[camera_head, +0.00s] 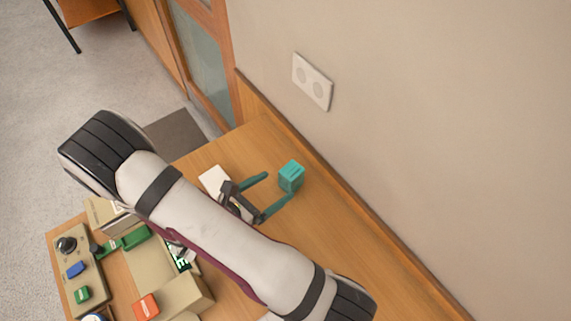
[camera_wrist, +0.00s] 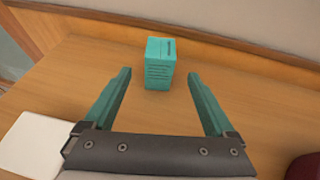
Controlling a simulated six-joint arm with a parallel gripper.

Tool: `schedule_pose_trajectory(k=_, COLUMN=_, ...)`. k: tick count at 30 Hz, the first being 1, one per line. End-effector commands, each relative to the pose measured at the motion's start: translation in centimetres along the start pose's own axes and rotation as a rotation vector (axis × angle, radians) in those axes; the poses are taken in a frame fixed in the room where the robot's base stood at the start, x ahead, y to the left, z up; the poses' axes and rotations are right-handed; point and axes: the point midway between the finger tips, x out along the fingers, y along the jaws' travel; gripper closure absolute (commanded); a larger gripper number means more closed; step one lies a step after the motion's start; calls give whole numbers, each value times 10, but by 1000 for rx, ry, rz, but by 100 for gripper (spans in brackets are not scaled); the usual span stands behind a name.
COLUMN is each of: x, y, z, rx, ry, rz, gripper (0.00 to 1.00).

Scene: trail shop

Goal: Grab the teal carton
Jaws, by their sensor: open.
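The teal carton (camera_head: 291,176) stands upright on the wooden table, close to the wall. In the wrist view the teal carton (camera_wrist: 159,64) is ahead of my fingertips, about centred between them, with dark printed lines on its near face. My gripper (camera_head: 279,190) is open, with teal fingers pointing toward the carton. In the wrist view my gripper (camera_wrist: 159,73) has its two fingers spread wider than the carton, with nothing between them.
A white flat item (camera_head: 213,180) lies beside my gripper. A beige box with an orange item (camera_head: 146,306), a green item (camera_head: 136,237) and a control panel (camera_head: 78,262) with a black knob are at lower left. The wall (camera_head: 420,120) bounds the table behind the carton. Table right of it is clear.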

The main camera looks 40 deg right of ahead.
Motion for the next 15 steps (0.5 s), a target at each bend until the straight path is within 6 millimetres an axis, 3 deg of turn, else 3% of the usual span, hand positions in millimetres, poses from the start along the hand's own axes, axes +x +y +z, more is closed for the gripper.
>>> schedule_pose_trajectory(k=3, x=30, y=-2, z=0, rx=0, ry=0, rz=-8, gripper=10)
schedule_pose_trajectory(k=11, x=64, y=-1, z=0, rx=4, ry=0, rz=-6, gripper=10)
schedule_pose_trajectory(k=15, x=93, y=-1, z=-4, rx=5, ry=2, rz=-8, gripper=10)
